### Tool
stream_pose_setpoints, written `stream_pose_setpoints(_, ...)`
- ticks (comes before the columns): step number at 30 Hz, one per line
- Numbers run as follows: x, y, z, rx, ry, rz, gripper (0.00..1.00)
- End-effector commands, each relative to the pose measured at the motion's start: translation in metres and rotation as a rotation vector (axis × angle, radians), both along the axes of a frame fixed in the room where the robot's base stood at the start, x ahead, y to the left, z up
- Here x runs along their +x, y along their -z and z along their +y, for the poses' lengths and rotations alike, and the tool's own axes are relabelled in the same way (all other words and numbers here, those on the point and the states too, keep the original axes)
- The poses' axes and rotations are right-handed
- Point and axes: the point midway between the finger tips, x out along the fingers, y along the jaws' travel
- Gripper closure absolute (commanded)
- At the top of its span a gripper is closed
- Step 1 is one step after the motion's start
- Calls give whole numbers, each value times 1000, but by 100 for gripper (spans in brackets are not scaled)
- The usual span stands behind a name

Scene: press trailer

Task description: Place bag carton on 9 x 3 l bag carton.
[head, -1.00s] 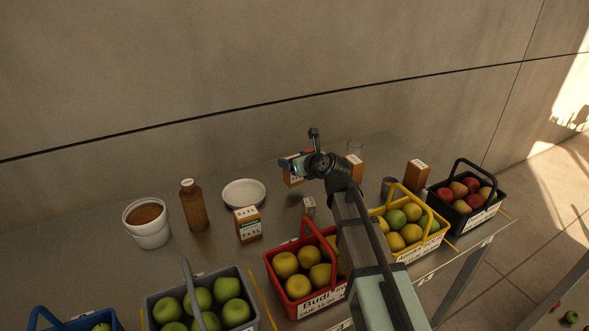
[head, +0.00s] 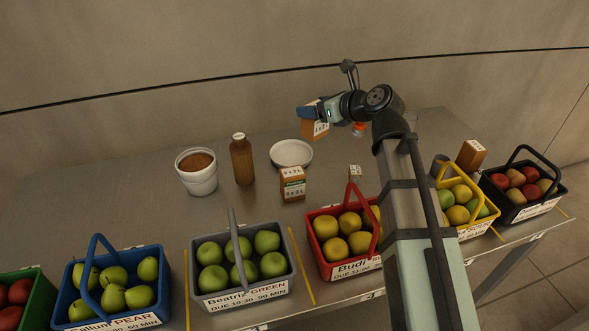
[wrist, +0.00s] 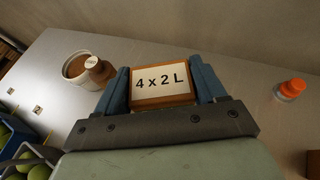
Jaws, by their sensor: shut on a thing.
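My gripper (head: 318,110) is shut on a brown bag carton (head: 316,129) with a white label, held up above the back of the table. In the wrist view the carton (wrist: 161,86) sits between the two blue fingers, and its label reads "4 x 2 L". Another brown carton with a white top label (head: 292,185), which seems to read 9 x 3 L, stands upright on the table. It is below and slightly left of the held carton in the head view, apart from it. It cannot be made out in the wrist view.
A white plate (head: 291,153) lies behind the standing carton. A brown bottle (head: 242,160) and a white tub (head: 197,172) stand to its left. Fruit baskets line the front edge, including a red one (head: 319,258). Another carton (head: 472,155) stands far right.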

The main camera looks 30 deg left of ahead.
Motion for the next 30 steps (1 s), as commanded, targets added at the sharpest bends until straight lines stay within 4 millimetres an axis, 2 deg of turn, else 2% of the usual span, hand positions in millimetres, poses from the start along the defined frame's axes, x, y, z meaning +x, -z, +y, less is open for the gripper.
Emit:
stream_pose_setpoints(1, -20, -8, 3, 3, -53, -4, 65)
stream_pose_setpoints(3, -42, -17, 7, 7, -121, -8, 65)
stream_pose_setpoints(6, -68, -27, 10, 12, -202, -14, 65)
stream_pose_setpoints(10, -89, -36, 12, 17, -271, -21, 65)
stream_pose_setpoints(17, -101, -31, 13, 20, -310, -25, 65)
stream_pose_setpoints(27, -101, 13, 12, 20, -308, -24, 65)
stream_pose_setpoints(30, -101, 19, 13, 20, -308, -25, 65)
